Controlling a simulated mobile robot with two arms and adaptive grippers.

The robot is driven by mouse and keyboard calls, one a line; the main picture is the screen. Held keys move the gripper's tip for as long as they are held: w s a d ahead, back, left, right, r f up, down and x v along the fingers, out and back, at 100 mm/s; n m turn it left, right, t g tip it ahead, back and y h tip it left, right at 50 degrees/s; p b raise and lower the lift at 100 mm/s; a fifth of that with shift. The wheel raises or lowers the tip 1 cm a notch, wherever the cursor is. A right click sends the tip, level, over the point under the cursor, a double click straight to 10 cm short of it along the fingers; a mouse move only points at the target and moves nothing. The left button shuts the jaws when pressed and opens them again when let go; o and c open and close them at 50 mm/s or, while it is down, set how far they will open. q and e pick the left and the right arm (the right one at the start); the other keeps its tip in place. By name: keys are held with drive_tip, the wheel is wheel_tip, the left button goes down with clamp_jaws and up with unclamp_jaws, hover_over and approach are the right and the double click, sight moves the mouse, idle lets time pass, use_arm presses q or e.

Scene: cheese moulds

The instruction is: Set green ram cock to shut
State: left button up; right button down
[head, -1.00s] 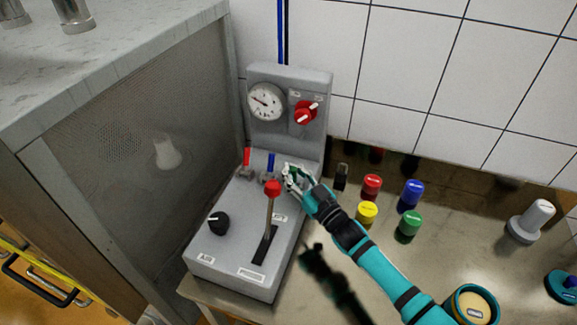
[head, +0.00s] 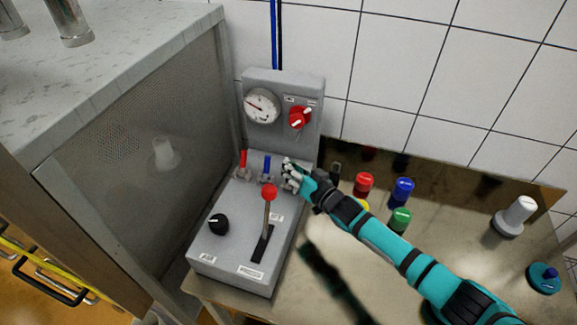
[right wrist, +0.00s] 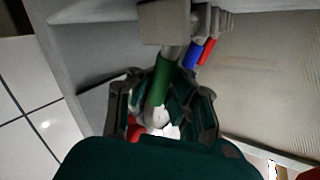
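The green ram cock (right wrist: 168,78) shows in the right wrist view as a green handle on a grey valve stem. Its handle lies between the two fingers of my right gripper (right wrist: 162,92); I cannot tell whether the fingers press on it. In the head view my right gripper (head: 290,172) is at the right end of the cock row on the grey press console (head: 225,252) and mostly hides the green cock. The blue cock (head: 267,166) and red cock (head: 243,162) stand to its left, handles upward. My left gripper is out of view.
A lever with a red ball (head: 269,192) rises in front of the cocks. A dial gauge (head: 262,106) and red selector knob (head: 300,117) are on the upright panel. Red (head: 364,182), blue (head: 402,189) and green (head: 401,218) capped pots stand to the right.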

drive_tip(key=shift+d+f, duration=0.35)
drive_tip(key=shift+f, duration=0.2)
drive_tip(key=c, duration=1.3)
unclamp_jaws()
drive_tip(key=shift+s+d+r, duration=0.15)
drive_tip(key=shift+d+r, duration=0.1)
drive_tip(key=shift+o, duration=0.3)
drive_tip(key=shift+a+r, duration=0.15)
drive_tip(key=shift+a, duration=0.05)
drive_tip(key=v, duration=1.2)
drive_tip(key=shift+d, duration=0.1)
